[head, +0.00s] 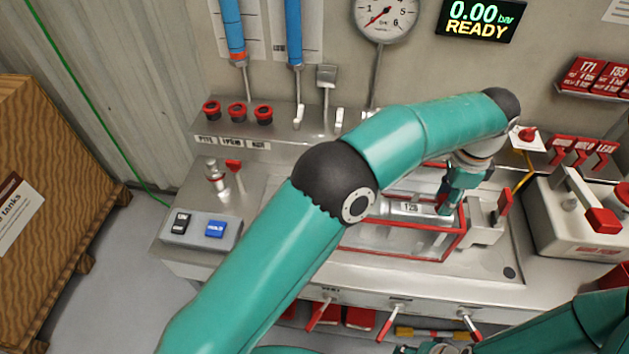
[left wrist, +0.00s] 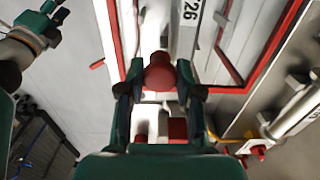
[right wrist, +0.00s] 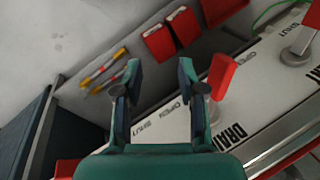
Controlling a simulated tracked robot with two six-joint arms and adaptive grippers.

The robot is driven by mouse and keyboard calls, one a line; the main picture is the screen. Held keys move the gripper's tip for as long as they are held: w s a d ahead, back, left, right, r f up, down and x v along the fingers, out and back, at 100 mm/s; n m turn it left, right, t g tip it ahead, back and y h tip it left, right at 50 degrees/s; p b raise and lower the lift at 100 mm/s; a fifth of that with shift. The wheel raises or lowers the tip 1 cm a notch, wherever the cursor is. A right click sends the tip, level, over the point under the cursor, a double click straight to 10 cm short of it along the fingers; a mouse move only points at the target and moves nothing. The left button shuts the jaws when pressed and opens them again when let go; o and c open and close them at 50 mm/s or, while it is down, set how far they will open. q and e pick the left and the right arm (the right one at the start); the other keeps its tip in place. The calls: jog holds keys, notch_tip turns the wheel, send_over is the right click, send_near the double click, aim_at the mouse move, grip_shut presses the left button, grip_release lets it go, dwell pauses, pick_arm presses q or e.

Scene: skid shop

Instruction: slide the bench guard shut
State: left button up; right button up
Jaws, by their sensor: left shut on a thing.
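The bench guard (head: 400,254) is a clear panel in a red frame along the front of the test bench. Its red frame also shows in the left wrist view (left wrist: 266,58). A metal cylinder (head: 408,208) with a number label lies behind it. My left gripper (head: 452,192) is at the guard's right end. In the left wrist view, its fingers are shut on a red knob (left wrist: 159,74), one finger on each side. My right gripper (right wrist: 160,85) is open and empty, low at the bench front, beside a red lever (right wrist: 221,76).
The bench (head: 190,262) has several red-handled drain levers (head: 385,324) along its front. A grey-white box with a red-ended handle (head: 570,215) stands right of the guard. A wooden crate (head: 45,220) is at left. Red bins (right wrist: 183,25) and yellow-handled tools (right wrist: 104,75) lie below the bench.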

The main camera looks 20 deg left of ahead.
pick_arm(q)
jog(key=shift+d, duration=0.15)
jog(key=shift+w+d, duration=0.25)
jog(key=shift+d, duration=0.55)
jog(key=shift+w+d, duration=0.2)
jog(key=shift+d, duration=0.55)
jog(key=shift+w, duration=0.1)
